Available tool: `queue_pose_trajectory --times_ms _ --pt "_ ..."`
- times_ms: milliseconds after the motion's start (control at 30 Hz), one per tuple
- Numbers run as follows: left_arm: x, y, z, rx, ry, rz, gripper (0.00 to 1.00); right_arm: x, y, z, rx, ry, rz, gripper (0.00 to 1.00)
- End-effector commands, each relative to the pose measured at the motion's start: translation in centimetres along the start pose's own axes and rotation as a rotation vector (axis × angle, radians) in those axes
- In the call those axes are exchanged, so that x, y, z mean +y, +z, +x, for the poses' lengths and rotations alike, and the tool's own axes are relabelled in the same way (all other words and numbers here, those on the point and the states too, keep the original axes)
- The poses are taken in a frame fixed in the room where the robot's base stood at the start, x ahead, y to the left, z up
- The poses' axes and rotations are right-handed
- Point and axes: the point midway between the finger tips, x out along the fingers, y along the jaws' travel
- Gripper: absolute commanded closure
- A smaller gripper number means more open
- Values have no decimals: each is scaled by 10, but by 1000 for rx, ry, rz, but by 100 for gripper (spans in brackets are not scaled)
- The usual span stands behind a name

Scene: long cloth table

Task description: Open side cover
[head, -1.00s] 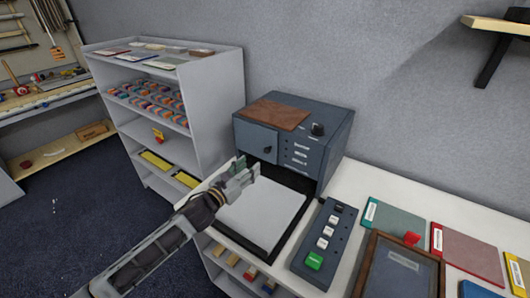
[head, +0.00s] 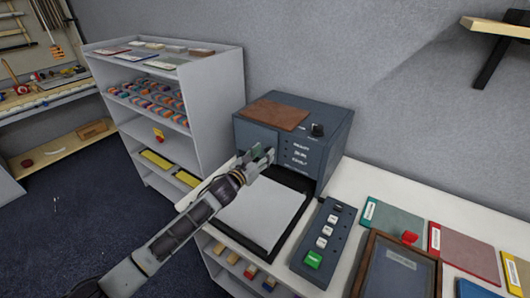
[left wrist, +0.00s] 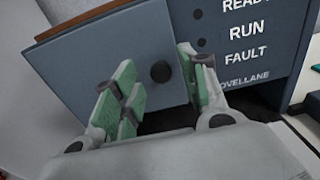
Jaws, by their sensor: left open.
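The dark blue-grey machine (head: 335,135) stands on the white table against the wall. Its side cover (head: 256,133) is a flat panel at the left of its front, seemingly shut, partly hidden by my gripper in the head view. In the left wrist view the cover (left wrist: 92,62) fills the left and middle, with a round black knob (left wrist: 160,71) on it. My left gripper (head: 264,156) is open in front of the cover. In the left wrist view its green-padded fingers (left wrist: 160,88) stand either side of the knob, apart from it. My right gripper is not in view.
A black tray with a white sheet (head: 262,212) lies under my left gripper. A control box (head: 325,240) with a green button stands to its right, beside a framed panel (head: 398,268) and coloured folders. A grey shelf unit (head: 220,110) stands left of the machine.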

Motion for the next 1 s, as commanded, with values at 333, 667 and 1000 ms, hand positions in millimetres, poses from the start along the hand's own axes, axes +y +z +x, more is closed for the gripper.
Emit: queue_pose_trajectory --times_ms 333,667,1000 --pt "-1 0 16 0 -1 -1 57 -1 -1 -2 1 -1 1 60" --pt "0 0 16 0 0 -1 59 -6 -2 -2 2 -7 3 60" --pt "0 0 16 0 0 -1 100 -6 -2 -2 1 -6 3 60"
